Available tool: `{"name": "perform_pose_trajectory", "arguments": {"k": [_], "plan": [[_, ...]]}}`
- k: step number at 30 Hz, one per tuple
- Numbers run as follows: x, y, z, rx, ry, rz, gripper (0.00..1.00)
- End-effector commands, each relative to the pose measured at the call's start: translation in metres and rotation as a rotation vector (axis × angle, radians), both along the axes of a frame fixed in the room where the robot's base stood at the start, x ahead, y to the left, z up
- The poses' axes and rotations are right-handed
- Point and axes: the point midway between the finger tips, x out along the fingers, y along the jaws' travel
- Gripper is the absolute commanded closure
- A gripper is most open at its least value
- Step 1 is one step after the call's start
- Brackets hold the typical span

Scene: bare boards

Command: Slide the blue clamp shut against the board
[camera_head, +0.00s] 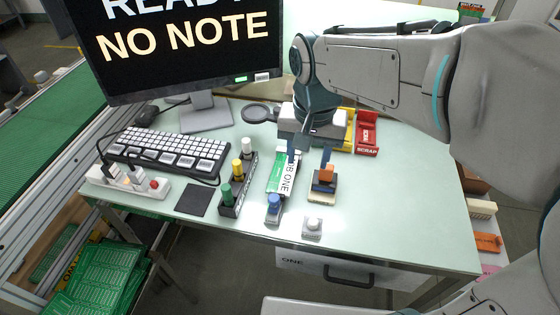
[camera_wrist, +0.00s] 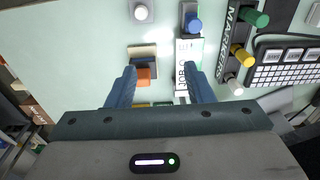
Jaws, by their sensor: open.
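The blue clamp (camera_head: 274,203), a blue knob on a grey base, sits at the near end of the board (camera_head: 275,178), which is green with a white strip lettered JOB ONE. Whether the clamp touches the board is hard to tell. The clamp also shows at the top of the wrist view (camera_wrist: 193,22), with the white strip (camera_wrist: 188,52) below it. My gripper (camera_head: 308,158) is open and empty, pointing down above the table, beyond the clamp and to its right. In the wrist view one finger overlaps the strip and the other is beside an orange block.
The orange block (camera_head: 326,173) sits on a dark and cream base right of the board. A grey-white knob (camera_head: 312,225) is near the front edge. A marker rack (camera_head: 238,187), keyboard (camera_head: 170,150) and monitor (camera_head: 185,45) are left. A red scrap tray (camera_head: 368,135) is behind.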

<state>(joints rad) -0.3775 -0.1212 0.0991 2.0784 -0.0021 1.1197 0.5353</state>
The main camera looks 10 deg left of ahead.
Motion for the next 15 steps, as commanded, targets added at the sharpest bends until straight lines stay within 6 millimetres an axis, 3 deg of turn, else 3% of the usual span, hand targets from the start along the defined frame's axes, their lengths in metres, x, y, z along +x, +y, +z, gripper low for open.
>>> {"name": "perform_pose_trajectory", "arguments": {"k": [1,3,6,11,15], "plan": [[0.003,0.022,-0.005,-0.004,0.02,0.004,0.53],[0.003,0.043,-0.006,-0.009,0.039,-0.003,0.53],[0.003,0.062,-0.007,-0.014,0.056,-0.012,0.53],[0.002,0.07,-0.015,-0.018,0.067,-0.02,0.53],[0.002,0.07,-0.037,-0.019,0.068,-0.02,0.53]]}}
